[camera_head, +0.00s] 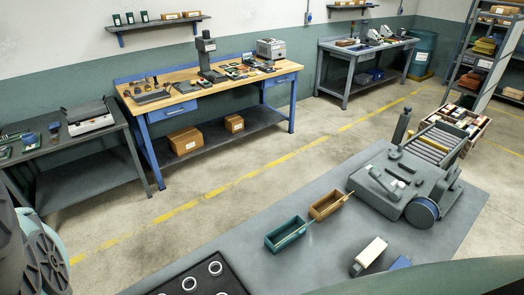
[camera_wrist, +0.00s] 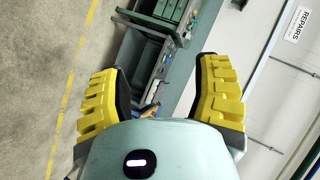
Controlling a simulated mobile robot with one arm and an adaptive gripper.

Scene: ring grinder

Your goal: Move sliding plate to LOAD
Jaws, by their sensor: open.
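The ring grinder (camera_head: 398,185) is a dark grey machine with a blue round wheel at its front. It stands at the far right of the grey table in the head view. A ribbed section (camera_head: 432,146) lies at its back. I cannot make out which part is the sliding plate, and no LOAD marking is legible. My gripper (camera_wrist: 160,95) shows in the wrist view with its yellow padded fingers spread wide and nothing between them. It faces benches and wall across the room, away from the grinder.
On the grey table (camera_head: 255,225) are a teal box (camera_head: 287,233), a brown box (camera_head: 327,205), a black tray with several rings (camera_head: 205,275) and a white-topped block (camera_head: 369,254). A crate (camera_head: 455,127) stands behind the grinder. Workbenches line the wall; the floor between is clear.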

